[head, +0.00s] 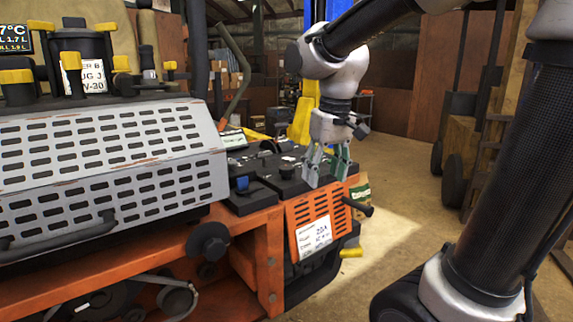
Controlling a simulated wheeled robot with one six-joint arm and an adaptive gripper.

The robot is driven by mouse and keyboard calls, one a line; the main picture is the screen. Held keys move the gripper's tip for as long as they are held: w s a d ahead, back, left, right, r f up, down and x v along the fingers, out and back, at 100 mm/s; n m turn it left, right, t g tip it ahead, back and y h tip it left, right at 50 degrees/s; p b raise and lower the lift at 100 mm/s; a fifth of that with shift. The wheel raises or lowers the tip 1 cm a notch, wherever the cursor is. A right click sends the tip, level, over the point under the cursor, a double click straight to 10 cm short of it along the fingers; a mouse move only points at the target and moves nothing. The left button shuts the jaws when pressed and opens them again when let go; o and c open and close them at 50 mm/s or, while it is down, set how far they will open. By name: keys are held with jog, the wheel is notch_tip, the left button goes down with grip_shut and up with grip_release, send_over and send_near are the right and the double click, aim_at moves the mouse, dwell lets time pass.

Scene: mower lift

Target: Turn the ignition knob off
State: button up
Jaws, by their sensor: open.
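My gripper (326,174) points down over the right part of the black control panel (262,197) on the orange machine. Its two grey-green fingers are apart, and I see nothing held between them. A small dark knob (288,170) with a pale top stands on the panel just left of the fingers, apart from them. I cannot tell for sure whether it is the ignition knob, nor which way it is turned. The fingers hide part of the panel behind them. A small blue part (242,184) sits further left on the panel.
An orange slotted panel (318,215) with a white label (314,235) lies below the gripper. A black handle (358,206) juts out to the right. A grey perforated cover (110,160) fills the left. A bent grey lever (235,70) rises behind.

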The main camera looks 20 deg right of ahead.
aim_at(287, 167)
jog(key=w+a+r+m, duration=0.1)
jog(key=w, duration=0.2)
jog(key=w+a+r, duration=0.1)
jog(key=w+a, duration=0.1)
jog(key=w, duration=0.2)
jog(key=w+a+r+m+g, duration=0.1)
jog(key=w+a, duration=0.1)
jog(key=w, duration=0.1)
jog(key=shift+w+a+r+m, duration=0.25)
jog(key=shift+w+r+m, duration=0.05)
jog(key=shift+r, duration=0.05)
notch_tip(287, 167, up, 3)
jog(key=shift+r+m, duration=0.1)
jog(key=shift+m, duration=0.9)
jog(key=shift+s+f+g, duration=0.1)
jog(key=shift+f+g, duration=0.15)
jog(key=shift+g, duration=0.05)
jog(key=shift+m, duration=0.3)
notch_tip(287, 167, down, 8)
jog(key=shift+d+r, duration=0.1)
jog(key=shift+r, duration=0.15)
jog(key=c, duration=1)
jog(key=shift+c, duration=0.2)
